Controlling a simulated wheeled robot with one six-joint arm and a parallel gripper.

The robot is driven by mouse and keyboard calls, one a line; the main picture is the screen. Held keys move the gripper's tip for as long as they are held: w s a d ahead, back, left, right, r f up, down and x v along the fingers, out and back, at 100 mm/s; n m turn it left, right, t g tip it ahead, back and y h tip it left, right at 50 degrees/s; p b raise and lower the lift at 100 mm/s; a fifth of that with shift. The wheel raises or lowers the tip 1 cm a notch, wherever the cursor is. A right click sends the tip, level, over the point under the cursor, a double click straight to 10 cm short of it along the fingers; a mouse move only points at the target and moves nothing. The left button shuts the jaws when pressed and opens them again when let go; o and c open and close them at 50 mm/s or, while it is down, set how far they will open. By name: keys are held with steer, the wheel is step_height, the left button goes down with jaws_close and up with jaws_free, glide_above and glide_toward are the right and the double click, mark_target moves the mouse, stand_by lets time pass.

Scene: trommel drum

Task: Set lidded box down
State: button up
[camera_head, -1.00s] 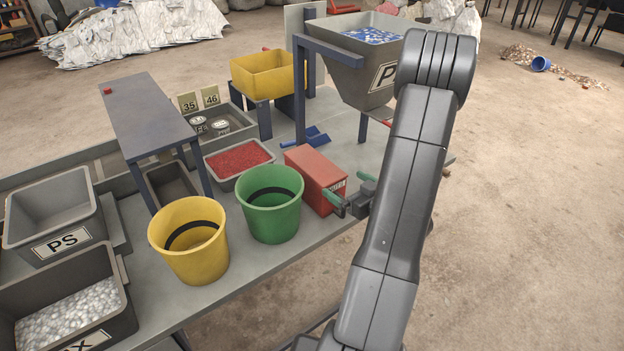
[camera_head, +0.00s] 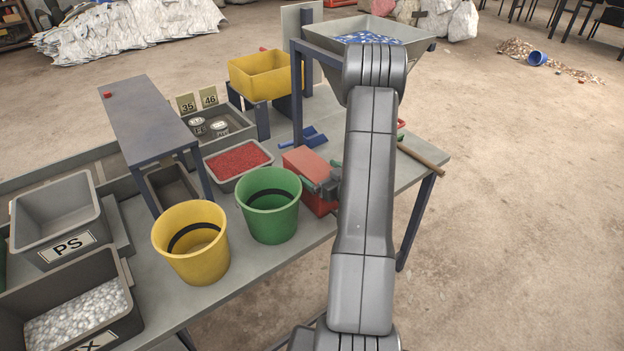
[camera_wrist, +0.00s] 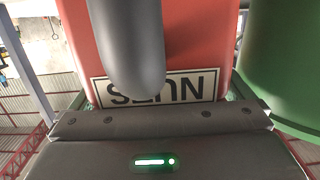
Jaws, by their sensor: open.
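The red lidded box (camera_head: 304,160) stands on the grey table (camera_head: 262,270), right of the green bucket (camera_head: 270,207). My arm and gripper cover its right part, and I cannot make out a lid seam. My gripper (camera_head: 322,174) is open at the box's near end, its green-tipped fingers spread across it. In the wrist view, the red box (camera_wrist: 198,45) fills the middle, close in front of the gripper. Its white label appears upside down and is partly covered by a dark rounded part. I cannot tell whether either finger touches the box.
A yellow bucket (camera_head: 192,243) stands left of the green one. A tray of red pellets (camera_head: 268,160) and a blue scoop (camera_head: 303,138) lie behind. The grey hopper (camera_head: 412,38) rises beyond my arm. A wooden handle (camera_head: 422,157) lies near the table's right edge.

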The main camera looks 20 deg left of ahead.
steer(key=shift+c, duration=0.4)
steer(key=c, duration=1.5)
steer(key=shift+c, duration=1.1)
steer(key=shift+r, duration=0.1)
